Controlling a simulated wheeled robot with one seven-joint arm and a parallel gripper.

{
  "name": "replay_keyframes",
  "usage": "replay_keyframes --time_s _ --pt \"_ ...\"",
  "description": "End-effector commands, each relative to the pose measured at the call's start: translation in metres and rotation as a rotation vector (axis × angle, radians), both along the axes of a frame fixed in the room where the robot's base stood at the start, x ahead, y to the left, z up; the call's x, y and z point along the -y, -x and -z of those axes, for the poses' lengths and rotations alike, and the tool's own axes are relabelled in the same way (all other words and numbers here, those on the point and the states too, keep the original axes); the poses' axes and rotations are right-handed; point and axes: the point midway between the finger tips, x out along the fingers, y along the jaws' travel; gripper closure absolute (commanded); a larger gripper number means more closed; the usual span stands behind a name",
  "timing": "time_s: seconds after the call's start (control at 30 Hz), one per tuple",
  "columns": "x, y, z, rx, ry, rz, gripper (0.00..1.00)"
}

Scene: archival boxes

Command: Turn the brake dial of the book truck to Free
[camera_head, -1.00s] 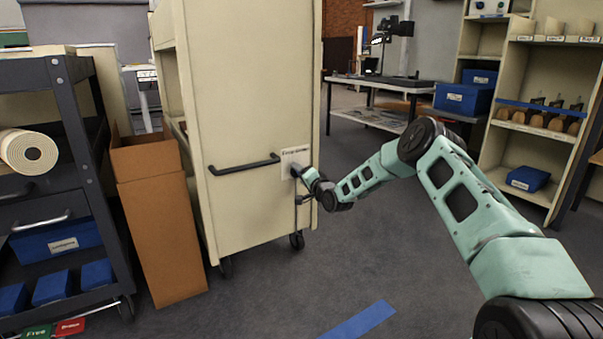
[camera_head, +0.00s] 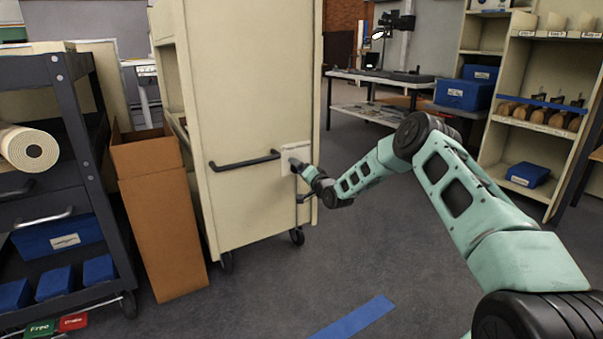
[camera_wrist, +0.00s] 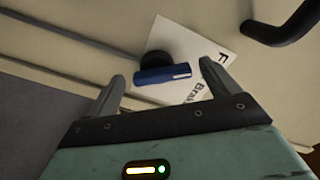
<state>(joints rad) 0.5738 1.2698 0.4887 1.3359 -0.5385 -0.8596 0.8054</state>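The cream book truck (camera_head: 251,120) stands at the centre of the head view. Its white brake label (camera_head: 293,153) is on the end panel, beside the black handle. In the wrist view the brake dial shows as a dark round knob with a blue bar (camera_wrist: 163,75) carrying a white mark. The white label (camera_wrist: 215,65) lies behind it, with its lettering partly cut off. My gripper (camera_wrist: 160,90) is open, its two fingers apart, one on each side below the blue bar. The bar appears ahead of the fingertips; contact cannot be told. In the head view my arm hides the dial.
The truck's black handle (camera_head: 243,162) sticks out left of the label and also shows at the wrist view's upper right (camera_wrist: 285,22). A tall cardboard box (camera_head: 163,225) and a dark cart (camera_head: 75,150) stand left. Floor is clear in front, with blue tape (camera_head: 353,318).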

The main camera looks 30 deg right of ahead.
Motion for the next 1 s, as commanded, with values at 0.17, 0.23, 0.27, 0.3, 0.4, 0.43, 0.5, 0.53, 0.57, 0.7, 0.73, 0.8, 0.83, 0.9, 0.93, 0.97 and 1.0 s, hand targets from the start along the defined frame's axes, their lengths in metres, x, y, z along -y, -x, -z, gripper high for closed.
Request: replay_keyframes --time_s 0.17,0.23,0.27,0.3,0.4,0.43,0.5,0.53,0.57,0.7,0.73,0.8,0.83,0.9,0.93,0.97,1.0 --pt "-0.001 0.0 0.0 0.001 -0.001 -0.001 0.13" --pt "-0.001 0.001 -0.001 0.0 -0.002 -0.001 0.13" --pt "-0.001 0.002 -0.001 0.0 -0.002 -0.001 0.13" --pt "-0.001 0.004 -0.002 -0.001 -0.002 -0.002 0.13" --pt "0.0 0.015 -0.003 -0.003 -0.003 -0.002 0.13" --pt "0.0 0.02 -0.003 -0.003 -0.004 -0.002 0.13" --pt "0.001 0.033 -0.005 -0.003 -0.003 0.0 0.13" --pt "0.001 0.04 -0.005 -0.005 -0.004 -0.001 0.13" --pt "0.001 0.047 -0.005 -0.004 -0.004 -0.001 0.13" --pt "0.003 0.081 -0.005 -0.004 -0.003 0.0 0.13" --pt "0.003 0.088 -0.005 -0.005 -0.004 0.001 0.13" --pt "0.003 0.105 -0.005 -0.003 -0.003 0.0 0.13" --pt "0.003 0.112 -0.005 -0.004 -0.003 -0.001 0.13" --pt "0.004 0.127 -0.004 -0.003 -0.004 0.001 0.13" --pt "0.004 0.133 -0.004 -0.004 -0.004 0.0 0.13" --pt "0.004 0.139 -0.003 -0.004 -0.003 0.0 0.13" --pt "0.005 0.146 -0.003 -0.004 -0.003 0.0 0.13"
